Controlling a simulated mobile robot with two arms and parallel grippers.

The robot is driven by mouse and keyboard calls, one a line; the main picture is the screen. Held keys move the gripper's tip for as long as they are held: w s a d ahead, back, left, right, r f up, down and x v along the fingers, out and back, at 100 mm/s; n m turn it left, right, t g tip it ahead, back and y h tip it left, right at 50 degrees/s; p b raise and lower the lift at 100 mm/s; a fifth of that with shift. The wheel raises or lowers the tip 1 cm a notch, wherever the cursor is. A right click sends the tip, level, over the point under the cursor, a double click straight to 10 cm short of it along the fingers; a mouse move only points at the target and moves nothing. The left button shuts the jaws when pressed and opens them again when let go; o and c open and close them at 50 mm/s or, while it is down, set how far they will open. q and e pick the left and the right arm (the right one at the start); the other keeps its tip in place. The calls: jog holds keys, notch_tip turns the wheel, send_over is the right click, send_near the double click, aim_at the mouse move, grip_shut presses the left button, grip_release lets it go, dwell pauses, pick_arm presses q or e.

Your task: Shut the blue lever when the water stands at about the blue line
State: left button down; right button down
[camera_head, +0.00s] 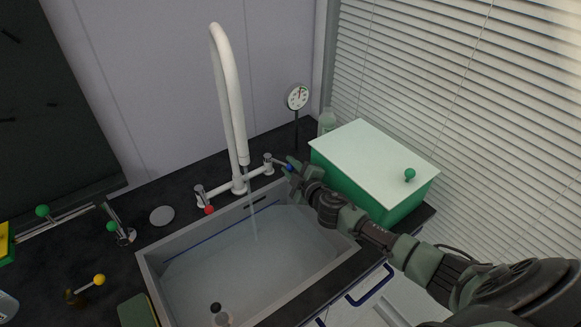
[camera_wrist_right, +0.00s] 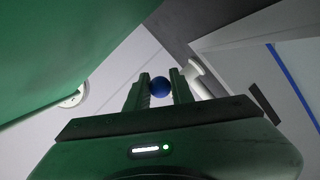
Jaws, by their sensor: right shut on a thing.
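The blue lever's ball (camera_head: 290,168) is on the right side of the white tap (camera_head: 232,110). My right gripper (camera_head: 291,166) is shut on it; in the right wrist view the blue ball (camera_wrist_right: 160,86) sits between the two fingers. A red lever ball (camera_head: 209,210) is on the tap's left side. A thin stream of water (camera_head: 252,215) runs from the spout into the grey sink (camera_head: 148,262). Water stands in the sink. The blue line (camera_head: 205,240) shows on the back left inner wall, above the water; it also shows in the right wrist view (camera_wrist_right: 290,82). My left gripper is out of view.
A green box with a white lid (camera_head: 365,150) and green knob stands right of the sink, close to my right arm. A round dial on a stand (camera_head: 297,97) is behind. Green and yellow knobbed levers (camera_head: 99,280) are at left. A dark bottle-like thing (camera_head: 217,309) is at the sink's front.

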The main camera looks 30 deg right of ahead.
dwell(0.6)
jog(key=shift+s+a+m+h, duration=0.2)
jog(key=shift+a+m+h, duration=0.4)
jog(key=shift+h, duration=0.1)
jog(key=m+h+b, duration=0.1)
jog(key=a+m+g+h+b, duration=0.1)
jog(key=h, duration=0.1)
jog(key=m+h+b, duration=0.1)
jog(key=shift+s+a, duration=0.35)
jog(key=shift+a, duration=0.05)
jog(key=c, duration=1.2)
grip_release()
jog(key=shift+a, duration=0.1)
jog(key=shift+s, duration=0.1)
jog(key=b+v, duration=0.1)
jog(key=v, duration=0.6)
jog(key=shift+s+a, duration=0.2)
jog(key=shift+a, duration=0.05)
